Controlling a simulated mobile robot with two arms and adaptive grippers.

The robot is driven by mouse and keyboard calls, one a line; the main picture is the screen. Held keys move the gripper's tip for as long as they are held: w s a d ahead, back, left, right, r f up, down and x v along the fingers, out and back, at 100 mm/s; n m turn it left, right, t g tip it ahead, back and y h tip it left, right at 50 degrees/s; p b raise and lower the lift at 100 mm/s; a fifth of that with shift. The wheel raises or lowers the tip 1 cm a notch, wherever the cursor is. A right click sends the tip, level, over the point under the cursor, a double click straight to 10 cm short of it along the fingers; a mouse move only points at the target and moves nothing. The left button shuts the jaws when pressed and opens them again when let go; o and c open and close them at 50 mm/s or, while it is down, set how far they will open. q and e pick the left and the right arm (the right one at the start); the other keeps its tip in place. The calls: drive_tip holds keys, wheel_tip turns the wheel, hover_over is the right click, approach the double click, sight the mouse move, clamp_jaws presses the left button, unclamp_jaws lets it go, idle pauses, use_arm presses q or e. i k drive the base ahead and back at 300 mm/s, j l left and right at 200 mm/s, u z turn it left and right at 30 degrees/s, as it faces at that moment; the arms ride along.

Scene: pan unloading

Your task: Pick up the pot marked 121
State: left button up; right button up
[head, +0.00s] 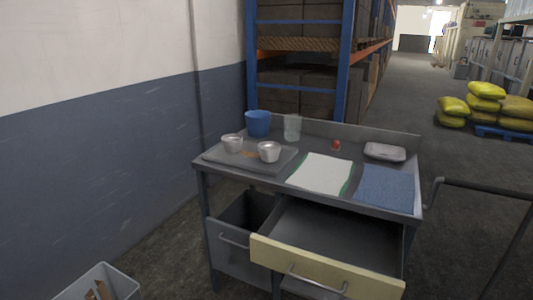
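Two small pale metal pots stand upright on a grey tray (226,161) at the left of the metal workbench. One pot (232,143) is toward the back left of the tray, the other pot (269,152) is at its right side. They are a short gap apart. No marking is readable on either pot, so I cannot tell which is 121. A small brown patch (249,154) lies between them. Neither of my grippers is in view.
On the bench are a blue bucket (258,123), a clear container (292,128), a small red item (335,145), a pale dish (385,152), a white sheet (321,174) and a blue cloth (386,186). A drawer (325,272) stands open in front. A bin (98,284) is at lower left.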

sight(269, 151)
drive_tip(key=i+j+z, duration=0.2)
drive_tip(key=i+j, duration=0.2)
drive_tip(key=i+j+z, duration=0.15)
drive_tip(key=i+j, duration=0.2)
drive_tip(key=j, duration=0.25)
